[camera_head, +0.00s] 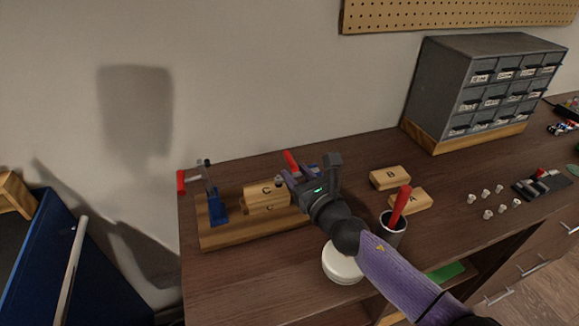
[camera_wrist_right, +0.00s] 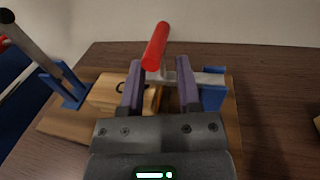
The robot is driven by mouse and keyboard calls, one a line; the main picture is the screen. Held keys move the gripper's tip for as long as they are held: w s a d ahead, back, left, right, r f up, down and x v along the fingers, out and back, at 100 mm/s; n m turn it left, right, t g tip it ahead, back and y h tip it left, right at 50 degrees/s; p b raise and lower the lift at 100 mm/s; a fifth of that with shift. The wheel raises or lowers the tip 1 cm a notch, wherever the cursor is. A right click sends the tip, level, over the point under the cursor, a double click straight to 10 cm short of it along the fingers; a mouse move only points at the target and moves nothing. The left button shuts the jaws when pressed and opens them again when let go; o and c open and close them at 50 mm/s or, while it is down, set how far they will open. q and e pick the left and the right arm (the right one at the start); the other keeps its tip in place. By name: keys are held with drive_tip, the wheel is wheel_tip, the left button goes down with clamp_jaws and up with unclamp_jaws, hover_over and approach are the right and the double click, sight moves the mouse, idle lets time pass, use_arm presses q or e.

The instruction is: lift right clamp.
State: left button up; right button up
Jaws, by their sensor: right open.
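The right clamp has a red handle, a grey metal bar and a blue jaw. In the head view its red handle (camera_head: 291,161) shows behind my right gripper (camera_head: 306,175), which hides much of it. In the right wrist view the right clamp (camera_wrist_right: 156,46) rises between the two purple fingers of my right gripper (camera_wrist_right: 160,68). The gripper is open, with one finger on each side of the handle and bar; I cannot tell if either touches. The blue jaw (camera_wrist_right: 213,98) is right of the fingers. My left gripper is not in view.
A wooden base (camera_head: 228,236) carries block C (camera_head: 262,192) and a left clamp (camera_head: 216,207). Blocks B (camera_head: 390,177) and A (camera_head: 411,201), a cup (camera_head: 392,234) with a red-handled tool, and a white round container (camera_head: 342,265) stand nearby. A drawer cabinet (camera_head: 445,85) is at back right.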

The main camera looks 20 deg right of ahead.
drive_tip(key=shift+x, duration=1.45)
clamp_jaws()
idle(0.3)
